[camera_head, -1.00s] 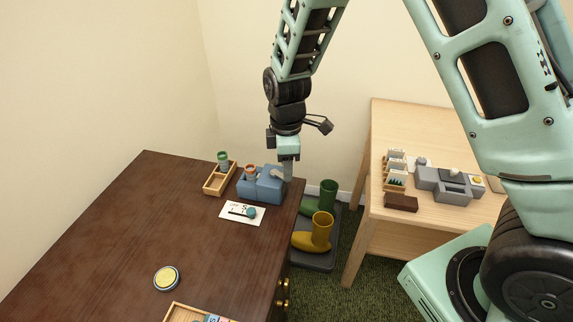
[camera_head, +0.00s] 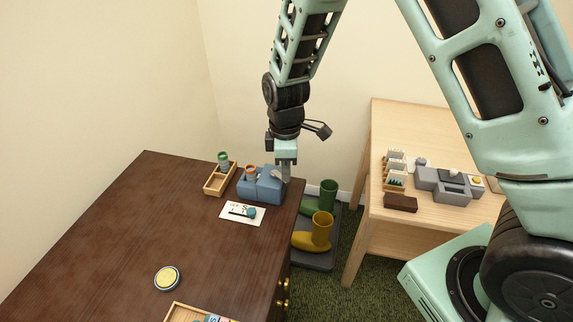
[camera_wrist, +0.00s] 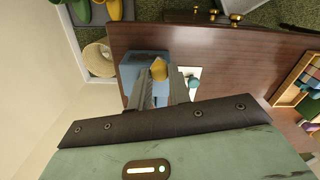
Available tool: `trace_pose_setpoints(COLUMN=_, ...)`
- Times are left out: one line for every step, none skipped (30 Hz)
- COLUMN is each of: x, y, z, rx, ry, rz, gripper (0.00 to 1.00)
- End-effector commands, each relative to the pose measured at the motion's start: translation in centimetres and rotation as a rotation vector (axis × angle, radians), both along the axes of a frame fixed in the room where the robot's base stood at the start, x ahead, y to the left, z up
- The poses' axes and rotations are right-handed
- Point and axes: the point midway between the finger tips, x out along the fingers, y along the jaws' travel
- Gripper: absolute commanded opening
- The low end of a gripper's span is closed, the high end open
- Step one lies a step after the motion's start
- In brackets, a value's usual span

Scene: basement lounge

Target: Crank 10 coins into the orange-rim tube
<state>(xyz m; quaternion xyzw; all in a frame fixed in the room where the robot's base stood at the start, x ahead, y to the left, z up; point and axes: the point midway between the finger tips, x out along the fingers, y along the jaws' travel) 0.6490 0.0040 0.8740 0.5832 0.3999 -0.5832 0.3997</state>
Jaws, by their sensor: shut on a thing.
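A blue coin machine (camera_head: 262,186) stands near the right edge of the dark brown table, and it also fills the middle of the wrist view (camera_wrist: 141,66). The orange-rim tube (camera_head: 250,172) stands upright at the machine's left part. A green-rim tube (camera_head: 223,158) stands in a wooden tray (camera_head: 217,181) to the left. My gripper (camera_head: 286,178) points down at the machine's right side. In the wrist view its fingers (camera_wrist: 160,92) are shut on a tan crank knob (camera_wrist: 159,70). The coins cannot be made out.
A white card (camera_head: 235,207) with a small teal-headed object (camera_head: 251,211) lies in front of the machine. A round yellow tin (camera_head: 167,278) sits at the front. Green and yellow boots (camera_head: 320,228) stand on the floor. A light wooden desk (camera_head: 385,224) holds grey equipment.

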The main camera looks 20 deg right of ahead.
Motion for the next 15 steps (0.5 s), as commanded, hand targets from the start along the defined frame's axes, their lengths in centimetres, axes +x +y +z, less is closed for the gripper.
trace_pose_setpoints(x=0.0, y=0.1, z=0.2, rx=-0.001, ry=0.000, rz=-0.025, gripper=0.00)
trace_pose_setpoints(x=-0.1, y=0.2, z=0.2, rx=-0.001, ry=0.000, rz=-0.044, gripper=0.00)
trace_pose_setpoints(x=-0.1, y=0.3, z=0.2, rx=-0.001, ry=0.000, rz=-0.072, gripper=0.00)
trace_pose_setpoints(x=-0.1, y=0.4, z=0.2, rx=-0.001, ry=0.000, rz=-0.093, gripper=0.00)
trace_pose_setpoints(x=-0.1, y=0.5, z=0.2, rx=0.000, ry=0.000, rz=-0.117, gripper=0.00)
trace_pose_setpoints(x=-0.2, y=0.6, z=0.2, rx=0.000, ry=0.000, rz=-0.150, gripper=0.00)
trace_pose_setpoints(x=-0.2, y=0.8, z=0.3, rx=0.000, ry=0.000, rz=-0.176, gripper=0.00)
trace_pose_setpoints(x=-0.2, y=0.9, z=0.3, rx=0.000, ry=0.000, rz=-0.203, gripper=0.00)
trace_pose_setpoints(x=-0.2, y=1.0, z=0.3, rx=0.000, ry=0.000, rz=-0.241, gripper=0.00)
trace_pose_setpoints(x=-0.2, y=1.1, z=0.3, rx=0.000, ry=0.000, rz=-0.270, gripper=0.00)
trace_pose_setpoints(x=-0.3, y=1.3, z=0.3, rx=-0.001, ry=0.000, rz=-0.299, gripper=0.00)
trace_pose_setpoints(x=-0.3, y=1.4, z=0.3, rx=-0.001, ry=0.000, rz=-0.336, gripper=0.00)
trace_pose_setpoints(x=-0.3, y=1.5, z=0.3, rx=-0.001, ry=0.000, rz=-0.365, gripper=0.00)
trace_pose_setpoints(x=-0.2, y=1.7, z=0.3, rx=0.000, ry=-0.001, rz=-0.393, gripper=0.00)
trace_pose_setpoints(x=-0.2, y=1.8, z=0.3, rx=0.000, ry=-0.001, rz=-0.430, gripper=0.00)
